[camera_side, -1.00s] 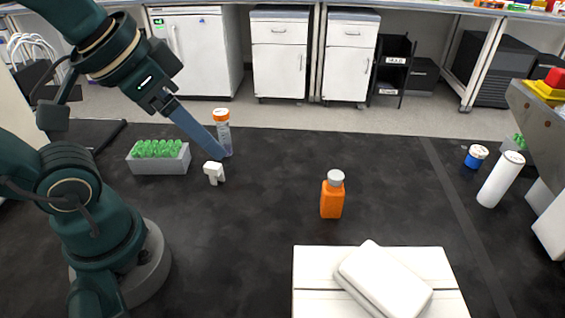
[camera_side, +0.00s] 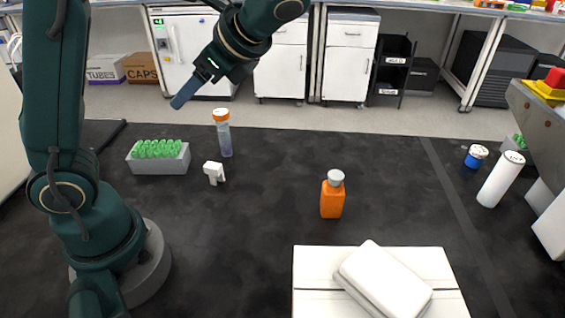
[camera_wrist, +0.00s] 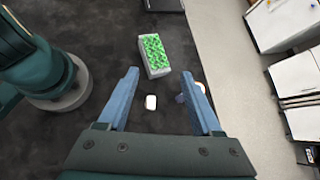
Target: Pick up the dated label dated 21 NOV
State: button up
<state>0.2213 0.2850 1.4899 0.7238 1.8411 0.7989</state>
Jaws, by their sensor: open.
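I cannot read a 21 NOV date anywhere, and no label can be made out for certain. A small white angled piece (camera_side: 214,172) stands on the dark bench; it also shows in the wrist view (camera_wrist: 151,102), between my fingers and below them. A clear tube with an orange cap (camera_side: 224,140) stands upright just behind it. My gripper (camera_side: 182,102) is raised well above the bench, up and left of the tube in the side view. In the wrist view its two blue fingers (camera_wrist: 160,74) are apart with nothing held. The right finger partly hides the tube there.
A grey rack of green-capped tubes (camera_side: 160,163) stands left of the white piece. An orange bottle (camera_side: 332,199) stands mid-bench, with a white box (camera_side: 312,285) in front. A white cylinder (camera_side: 500,180) and blue jar (camera_side: 476,157) are at right. The middle bench is mostly clear.

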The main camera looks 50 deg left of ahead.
aim_at(206, 166)
jog(key=f+y, duration=0.1)
jog(key=f, duration=0.5)
jog(key=w+f+m+g, duration=0.1)
jog(key=f, duration=0.5)
jog(key=w+f+m+y, duration=0.1)
jog(key=f, duration=0.5)
jog(key=shift+a+g+y, duration=0.3)
jog(key=shift+a, duration=0.05)
jog(key=shift+x, duration=2.45)
jog(key=shift+c, duration=0.4)
grip_shut()
